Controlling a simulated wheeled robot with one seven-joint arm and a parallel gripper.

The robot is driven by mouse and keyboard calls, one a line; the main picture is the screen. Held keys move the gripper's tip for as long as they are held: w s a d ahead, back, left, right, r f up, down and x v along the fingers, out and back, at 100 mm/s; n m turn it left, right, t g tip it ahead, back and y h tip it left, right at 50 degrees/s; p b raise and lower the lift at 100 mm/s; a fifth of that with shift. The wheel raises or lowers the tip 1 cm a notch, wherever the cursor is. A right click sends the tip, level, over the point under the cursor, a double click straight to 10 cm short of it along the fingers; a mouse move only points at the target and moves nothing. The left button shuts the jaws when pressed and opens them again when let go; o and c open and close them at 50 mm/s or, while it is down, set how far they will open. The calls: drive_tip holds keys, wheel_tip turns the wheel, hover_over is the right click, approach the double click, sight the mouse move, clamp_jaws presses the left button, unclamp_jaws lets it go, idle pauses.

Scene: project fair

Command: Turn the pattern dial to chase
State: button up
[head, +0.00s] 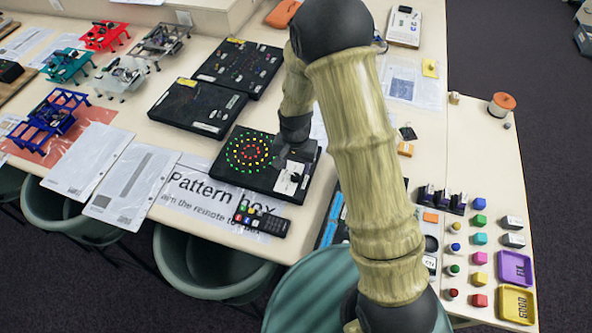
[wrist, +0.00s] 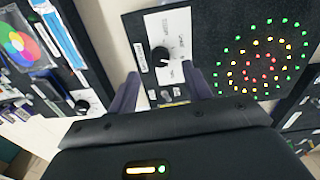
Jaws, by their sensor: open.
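The pattern box (head: 232,172) is a flat black box with rings of green, yellow and red lights, lying on the table. Its dial is a small black knob (wrist: 159,54) on a white label (wrist: 180,28); the label also shows in the head view (head: 287,186). The dial's pointer and the label's words are too small to read. My gripper (wrist: 160,70) is open and empty above the box's label end. The dial appears between and just beyond the two fingertips, apart from them. In the head view my arm partly covers the box's right side.
A remote (head: 262,221) lies by the printed Pattern box sign (head: 210,190). Other black boxes (head: 197,108) stand behind. A neighbouring panel with a colour wheel (wrist: 22,47) is at the wrist view's left. Coloured blocks and trays (head: 515,267) are at right.

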sight(295, 176)
drive_tip(key=shift+f+p, duration=0.5)
drive_tip(key=shift+f, duration=1.8)
drive_tip(key=c, duration=1)
drive_tip(key=shift+n+b, duration=0.3)
drive_tip(key=shift+n, duration=0.1)
drive_tip(key=n+b, duration=0.1)
drive_tip(key=n, duration=0.2)
drive_tip(key=shift+b, duration=0.35)
drive_tip(key=n+b, duration=0.1)
drive_tip(key=n, duration=0.4)
drive_tip(key=shift+r, duration=0.1)
